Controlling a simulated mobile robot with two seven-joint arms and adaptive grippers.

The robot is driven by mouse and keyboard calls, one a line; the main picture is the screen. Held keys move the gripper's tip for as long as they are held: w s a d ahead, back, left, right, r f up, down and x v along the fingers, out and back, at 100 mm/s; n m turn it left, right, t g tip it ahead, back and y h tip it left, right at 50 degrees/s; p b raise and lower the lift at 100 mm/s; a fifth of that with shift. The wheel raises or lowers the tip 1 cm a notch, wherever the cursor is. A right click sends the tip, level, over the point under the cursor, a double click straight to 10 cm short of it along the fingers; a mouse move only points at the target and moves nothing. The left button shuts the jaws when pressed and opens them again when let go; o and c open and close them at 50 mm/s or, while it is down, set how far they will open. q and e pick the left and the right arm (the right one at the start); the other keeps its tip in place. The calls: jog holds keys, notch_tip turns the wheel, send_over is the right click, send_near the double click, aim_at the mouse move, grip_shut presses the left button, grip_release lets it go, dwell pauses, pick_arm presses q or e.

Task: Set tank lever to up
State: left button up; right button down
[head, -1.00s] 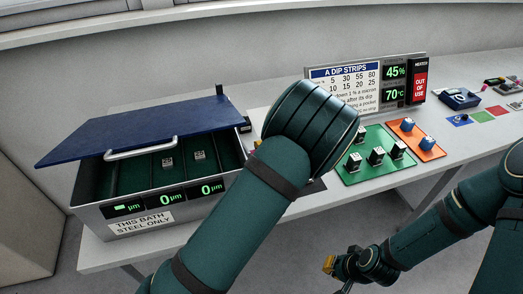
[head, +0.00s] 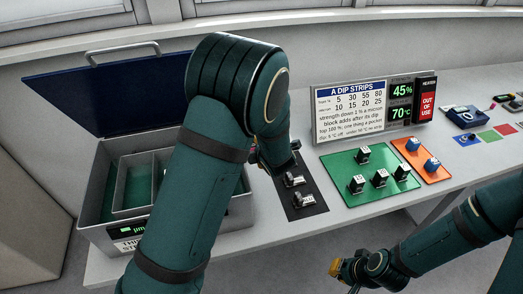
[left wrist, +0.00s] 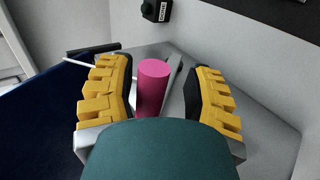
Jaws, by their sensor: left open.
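A magenta cylinder (left wrist: 153,85), which looks like the tank lever's grip, stands between the fingers of my left gripper (left wrist: 157,95) in the left wrist view. The gripper is open, with a visible gap on each side of the cylinder. I cannot tell the lever's position. In the head view my left arm hides the lever and most of the left hand. The grey tank (head: 95,205) stands at the left with its dark blue lid (head: 110,95) raised; the lid also shows in the left wrist view (left wrist: 45,115). My right gripper (head: 334,268) is low at the front, its jaw gap unclear.
A black mat (head: 305,207) with small blocks lies right of my left arm. Beyond it are a green mat (head: 340,167) with several blocks and an orange mat (head: 437,173). A sign (head: 350,105) stands behind. A black box marked DONE (left wrist: 157,10) is near the wall.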

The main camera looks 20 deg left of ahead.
pick_arm(q)
jog(key=v, duration=1.2)
jog(key=shift+s, duration=0.2)
jog(key=shift+d+r, duration=0.1)
jog(key=shift+r, duration=0.05)
